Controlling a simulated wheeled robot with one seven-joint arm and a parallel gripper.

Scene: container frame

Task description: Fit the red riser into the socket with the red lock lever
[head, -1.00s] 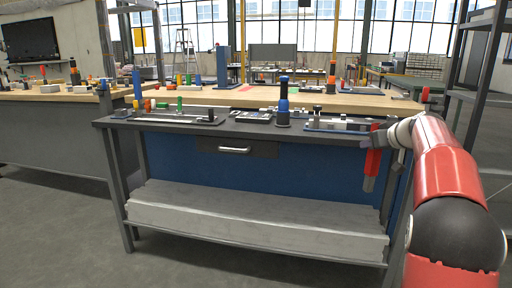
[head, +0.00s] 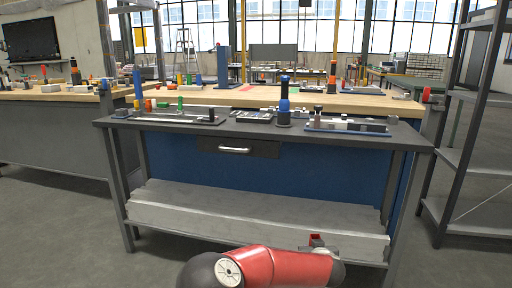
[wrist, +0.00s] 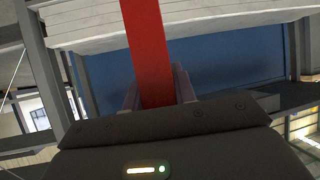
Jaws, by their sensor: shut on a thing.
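The red riser (wrist: 146,45) is a long, flat red bar. In the wrist view it stands between the two fingers of my gripper (wrist: 158,88), which is shut on it, and it runs out past the top of the picture. In the head view only a small red piece (head: 316,239), likely the riser, shows by the end of my arm at the bottom, low in front of the bench. The socket with the red lock lever cannot be made out. Two flat fixtures lie on the dark bench top, one at left (head: 170,117) and one at right (head: 346,125).
The dark bench (head: 258,131) has a drawer (head: 236,149) and a low shelf with a pale slab (head: 250,215). A blue and black upright piece (head: 284,103) stands on it. A wooden table (head: 270,98) is behind. A metal rack (head: 470,150) stands at right.

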